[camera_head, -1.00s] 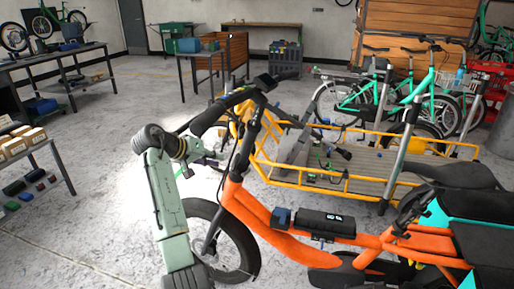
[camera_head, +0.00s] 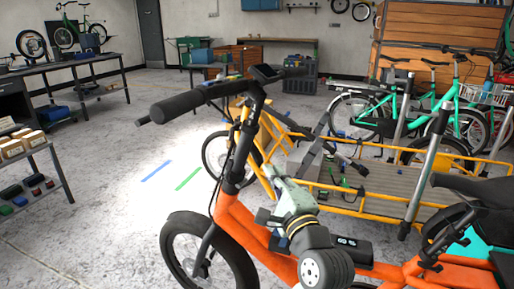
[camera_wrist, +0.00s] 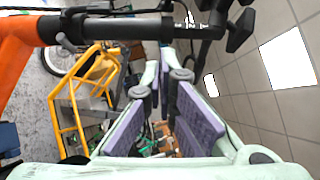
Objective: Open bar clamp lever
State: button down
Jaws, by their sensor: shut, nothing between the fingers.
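My gripper (camera_wrist: 166,84) shows in the wrist view as two pale fingers with purple pads. It is shut and holds nothing. In the head view, the pale green end of my arm (camera_head: 292,197) is in front of the orange bike's frame, right of its steering column; the fingertips cannot be made out there. I cannot pick out a bar clamp lever with certainty. A dark slanted bar (camera_head: 318,147) stands at the yellow cargo bike (camera_head: 383,212), beyond my arm. The yellow frame also shows left of my fingers in the wrist view (camera_wrist: 66,117).
The orange bike (camera_head: 243,227) fills the near foreground. Its black handlebar (camera_head: 195,100) reaches left, and its black column crosses the top of the wrist view (camera_wrist: 105,28). Workbenches (camera_head: 75,65) stand at the left. The floor (camera_head: 115,160) left of the bikes is open.

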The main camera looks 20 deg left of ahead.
jog(key=w+a+r+p, duration=0.3)
jog(key=w+a, duration=0.2)
jog(key=a, duration=0.4)
jog(key=shift+w+r, duration=0.2)
jog(key=shift+w, duration=0.15)
